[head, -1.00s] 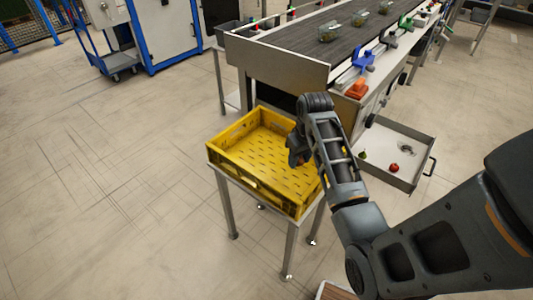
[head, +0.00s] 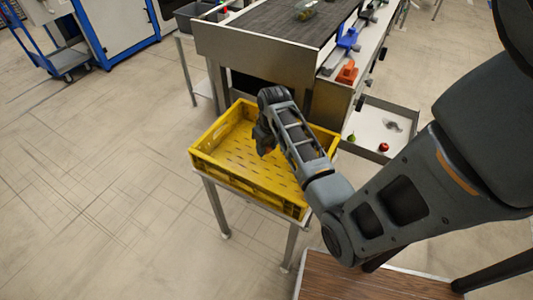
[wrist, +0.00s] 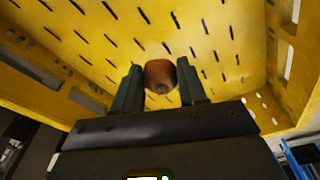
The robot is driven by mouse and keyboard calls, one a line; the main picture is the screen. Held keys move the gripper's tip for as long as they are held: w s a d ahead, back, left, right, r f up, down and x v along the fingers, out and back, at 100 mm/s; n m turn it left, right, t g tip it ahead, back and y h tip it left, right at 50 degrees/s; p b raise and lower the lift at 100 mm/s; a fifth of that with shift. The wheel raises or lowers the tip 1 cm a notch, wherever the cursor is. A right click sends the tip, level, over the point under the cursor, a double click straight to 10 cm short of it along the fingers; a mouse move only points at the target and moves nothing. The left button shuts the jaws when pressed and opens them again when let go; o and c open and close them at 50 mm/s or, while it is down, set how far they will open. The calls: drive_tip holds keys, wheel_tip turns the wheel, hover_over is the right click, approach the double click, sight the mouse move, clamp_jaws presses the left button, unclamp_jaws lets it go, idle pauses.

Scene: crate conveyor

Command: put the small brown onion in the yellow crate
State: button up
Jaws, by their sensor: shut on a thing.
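The yellow crate (head: 222,180) stands on a metal-legged stand left of my arm, and its slotted floor fills much of the wrist view (wrist: 225,40). My gripper (head: 265,148) is over the inside of the crate, pointing down. In the wrist view my gripper (wrist: 160,85) is shut on the small brown onion (wrist: 160,75), which sits between the two fingers. The crate floor shows behind the onion; I cannot tell whether the onion touches it. In the head view the onion is mostly hidden by the gripper.
A conveyor (head: 270,40) stands behind the crate. An open drawer (head: 375,135) at the right holds a red item (head: 384,147) and a green item (head: 351,138). A wooden-topped surface (head: 345,280) is at the front.

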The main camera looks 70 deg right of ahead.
sight(267, 153)
drive_tip(key=shift+f, duration=1.85)
drive_tip(key=shift+f, duration=0.15)
drive_tip(key=o, duration=1)
drive_tip(key=r, duration=0.4)
drive_tip(key=s+r, duration=0.1)
drive_tip(key=r, duration=0.3)
drive_tip(key=a+r, duration=0.1)
drive_tip(key=r, duration=0.3)
drive_tip(key=shift+s+r+p, duration=0.1)
drive_tip(key=shift+s+p, duration=0.1)
drive_tip(key=shift+p, duration=0.15)
